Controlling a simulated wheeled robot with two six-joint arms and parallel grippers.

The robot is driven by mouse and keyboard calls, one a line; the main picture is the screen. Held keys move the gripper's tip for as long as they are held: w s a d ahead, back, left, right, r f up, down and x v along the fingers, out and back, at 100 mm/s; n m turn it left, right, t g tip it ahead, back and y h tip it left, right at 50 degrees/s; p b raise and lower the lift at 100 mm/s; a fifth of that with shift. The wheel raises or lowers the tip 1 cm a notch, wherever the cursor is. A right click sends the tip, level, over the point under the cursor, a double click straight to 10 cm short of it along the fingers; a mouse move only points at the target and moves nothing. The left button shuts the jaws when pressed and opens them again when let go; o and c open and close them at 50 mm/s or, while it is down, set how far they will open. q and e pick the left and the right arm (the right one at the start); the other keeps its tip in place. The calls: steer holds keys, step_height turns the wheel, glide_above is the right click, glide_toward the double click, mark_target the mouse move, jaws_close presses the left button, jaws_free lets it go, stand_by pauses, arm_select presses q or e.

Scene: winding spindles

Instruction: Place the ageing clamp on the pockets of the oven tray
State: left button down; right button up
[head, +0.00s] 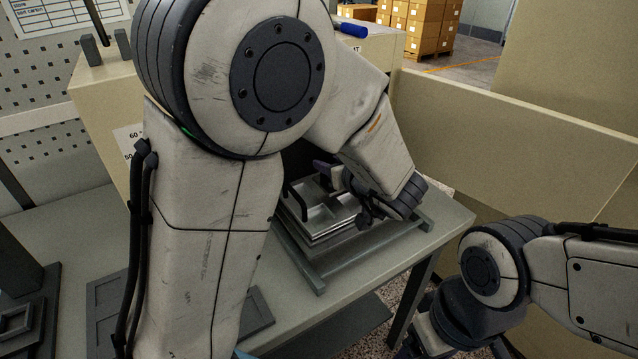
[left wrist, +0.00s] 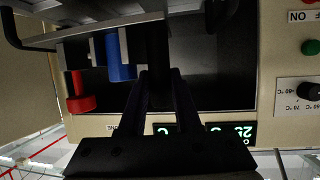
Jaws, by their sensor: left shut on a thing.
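The metal oven tray (head: 322,222) sits on a frame at the right end of the table, with shallow pockets and a black handle. My left gripper (head: 352,192) is over the tray's far right side, partly hidden by its own wrist. In the left wrist view its dark fingers (left wrist: 159,75) are shut on a dark piece, the ageing clamp (left wrist: 157,48), whose outline is hard to make out. The tray's edge (left wrist: 95,24) crosses the top of that view. My right gripper (head: 432,330) is low at the right, and its jaws cannot be made out.
The left wrist view shows a dark oven cavity (left wrist: 220,80) with a lit display, a knob (left wrist: 308,91) and buttons. A blue cylinder (left wrist: 120,58) and a red piece (left wrist: 80,98) show beside the clamp. Grey trays (head: 105,300) lie on the table at left.

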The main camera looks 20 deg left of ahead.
mark_target(315, 179)
arm_select(q)
steer(key=shift+a+f+b, duration=0.15)
steer(key=shift+a+f, duration=0.25)
steer(key=shift+f, duration=0.45)
steer(key=shift+a+f+b, duration=0.2)
steer(key=shift+a+f, duration=0.2)
steer(key=shift+f, duration=0.5)
steer(key=shift+a+f+b, duration=0.15)
steer(key=shift+a+f, duration=0.25)
steer(key=shift+f, duration=0.45)
steer(key=shift+f, duration=0.15)
steer(key=c, duration=0.6)
jaws_free()
steer(key=shift+s, duration=0.1)
steer(key=shift+r, duration=0.2)
steer(key=p+v, duration=0.1)
steer(key=v, duration=1.1)
steer(key=shift+f, duration=0.2)
